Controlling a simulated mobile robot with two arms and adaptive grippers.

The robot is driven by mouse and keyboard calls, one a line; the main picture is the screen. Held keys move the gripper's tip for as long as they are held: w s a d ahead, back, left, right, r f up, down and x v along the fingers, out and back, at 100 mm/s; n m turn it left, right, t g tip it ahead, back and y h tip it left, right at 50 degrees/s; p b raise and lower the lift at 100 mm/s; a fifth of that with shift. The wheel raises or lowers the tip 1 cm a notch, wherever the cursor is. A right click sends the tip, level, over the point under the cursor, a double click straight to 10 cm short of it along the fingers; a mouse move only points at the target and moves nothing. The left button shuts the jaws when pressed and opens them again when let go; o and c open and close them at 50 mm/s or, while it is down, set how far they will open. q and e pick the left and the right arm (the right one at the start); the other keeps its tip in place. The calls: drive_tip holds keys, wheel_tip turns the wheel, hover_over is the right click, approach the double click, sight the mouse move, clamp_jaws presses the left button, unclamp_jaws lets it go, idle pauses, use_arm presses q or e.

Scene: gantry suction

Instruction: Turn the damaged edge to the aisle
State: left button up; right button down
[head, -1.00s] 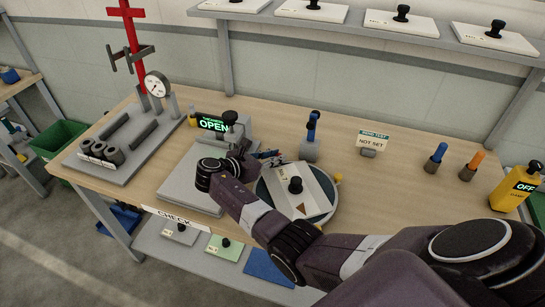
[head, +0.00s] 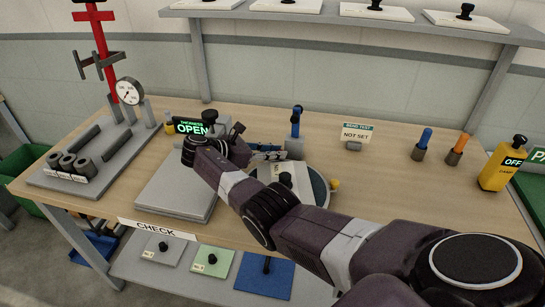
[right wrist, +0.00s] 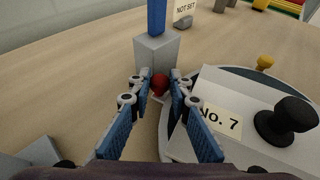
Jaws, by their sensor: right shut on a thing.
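A pale plate labelled No. 7 (head: 303,184) lies on a round grey turntable (head: 321,190). A black knob (right wrist: 285,120) stands on the plate. In the head view my right arm hides much of the plate, and none of its edges shows clearly as damaged. A red knob (right wrist: 159,84) is at the turntable's rim beside the grey block, and a yellow knob (head: 334,184) is at its right. My right gripper (head: 268,152) is at the turntable's far left side. In the right wrist view its blue fingers (right wrist: 160,88) are shut on the red knob. My left gripper is not in view.
A thickness gauge reading OPEN (head: 191,127) stands behind a grey slab (head: 176,192) on the left. A grey block with a blue handle (head: 295,146) is just behind the turntable. A NOT SET sign (head: 356,134) and yellow OFF bottle (head: 501,165) stand right.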

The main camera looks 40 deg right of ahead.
drive_tip(key=shift+d, duration=0.1)
idle(0.4)
drive_tip(key=c, duration=2)
unclamp_jaws()
drive_tip(key=shift+c, duration=0.2)
drive_tip(key=v, duration=1.2)
